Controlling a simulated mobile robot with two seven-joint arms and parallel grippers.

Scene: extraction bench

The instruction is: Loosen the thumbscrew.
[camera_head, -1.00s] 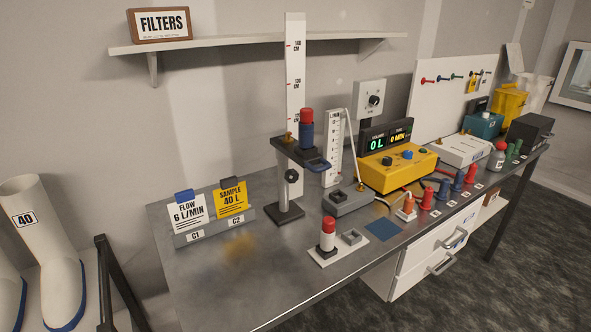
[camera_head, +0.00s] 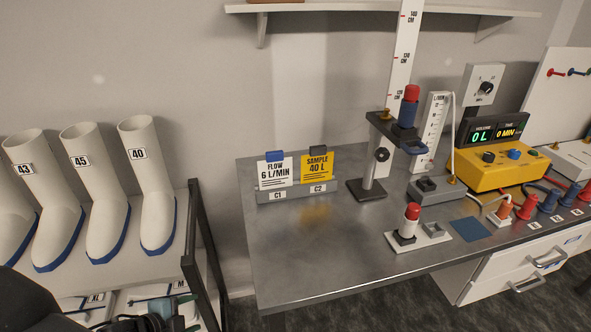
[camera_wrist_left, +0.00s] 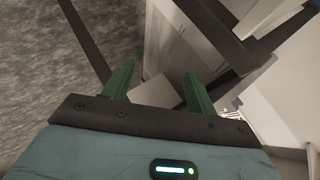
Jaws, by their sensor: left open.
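The stand's bracket holds a blue cylinder with a red top (camera_head: 409,106) beside the tall white scale. My left gripper (camera_head: 160,312) shows only partly at the bottom left edge of the head view, far from the thumbscrew. In the left wrist view its green fingers (camera_wrist_left: 155,84) are apart with nothing between them. The thumbscrew cannot be made out in that view. My right gripper is not in view.
A boot rack (camera_head: 196,230) with white boots stands left of the bench. On the metal bench (camera_head: 300,262) are a card holder (camera_head: 298,192), a red-topped cylinder on a white plate (camera_head: 409,222) and a yellow meter (camera_head: 490,167). The bench's front left area is clear.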

